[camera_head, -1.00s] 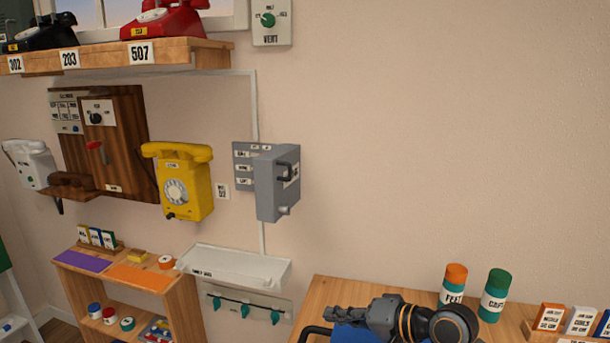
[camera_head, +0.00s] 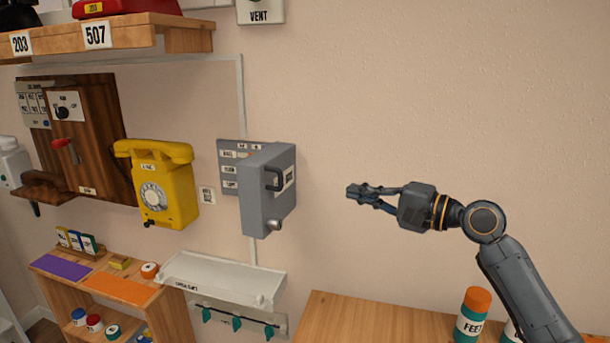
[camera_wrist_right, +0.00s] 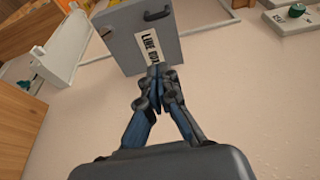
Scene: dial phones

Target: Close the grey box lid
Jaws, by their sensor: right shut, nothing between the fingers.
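The grey box (camera_head: 266,192) is fixed to the wall, right of the yellow phone. A flat grey plate with small white labels (camera_head: 228,172) shows at its left. Its right-hand face bears a dark handle (camera_head: 273,179), a white label and a small knob low down. I cannot tell how far the lid stands open. My right gripper (camera_head: 358,194) is shut and empty, to the right of the box and apart from it in the head view. In the right wrist view the fingertips (camera_wrist_right: 158,88) point at the labelled grey face (camera_wrist_right: 139,36), overlapping its lower edge. My left gripper is out of view.
A yellow dial phone (camera_head: 159,184) hangs left of the box. A white tray (camera_head: 222,279) is below, and a wooden shelf (camera_head: 185,40) is above left. A wooden desk (camera_head: 350,318) with an orange-capped canister (camera_head: 473,315) is at lower right. The wall right of the box is bare.

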